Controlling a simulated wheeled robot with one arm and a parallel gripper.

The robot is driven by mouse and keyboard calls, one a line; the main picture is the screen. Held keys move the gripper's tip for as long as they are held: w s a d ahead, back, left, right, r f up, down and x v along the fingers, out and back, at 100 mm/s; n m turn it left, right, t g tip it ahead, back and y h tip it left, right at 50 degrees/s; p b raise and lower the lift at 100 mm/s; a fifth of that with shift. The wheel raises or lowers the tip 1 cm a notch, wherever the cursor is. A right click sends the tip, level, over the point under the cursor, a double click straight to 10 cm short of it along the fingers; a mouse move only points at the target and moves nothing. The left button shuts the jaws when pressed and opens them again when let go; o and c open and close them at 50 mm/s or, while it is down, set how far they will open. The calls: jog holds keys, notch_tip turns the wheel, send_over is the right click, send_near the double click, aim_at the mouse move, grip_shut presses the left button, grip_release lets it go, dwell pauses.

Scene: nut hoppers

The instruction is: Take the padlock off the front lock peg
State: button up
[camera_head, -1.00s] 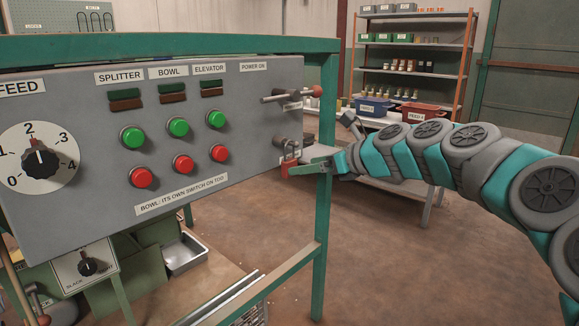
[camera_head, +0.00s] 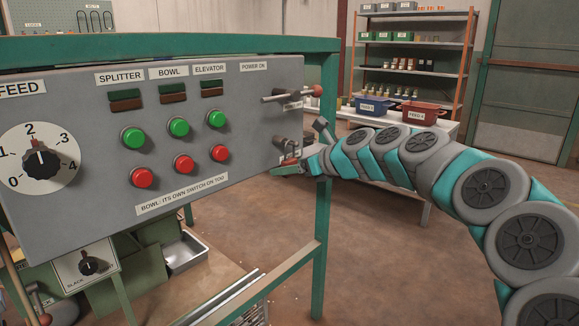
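The small red padlock (camera_head: 290,161) is at the lower right end of the grey control panel, just under the dark lock peg (camera_head: 281,142). It is partly hidden, and whether its shackle is around the peg is too small to tell. My gripper (camera_head: 285,169) is right at the padlock, coming in from the right, with a teal finger showing just below it. The finger gap is hidden, so I cannot tell whether it has closed on the padlock.
A lever with a red knob (camera_head: 316,91) sticks out above the peg. The green frame post (camera_head: 322,210) stands close to my wrist. Green buttons (camera_head: 178,127) and red buttons (camera_head: 184,165) sit left of the peg.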

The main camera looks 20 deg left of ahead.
grip_shut()
dwell(0.3)
jog(key=shift+r, duration=0.15)
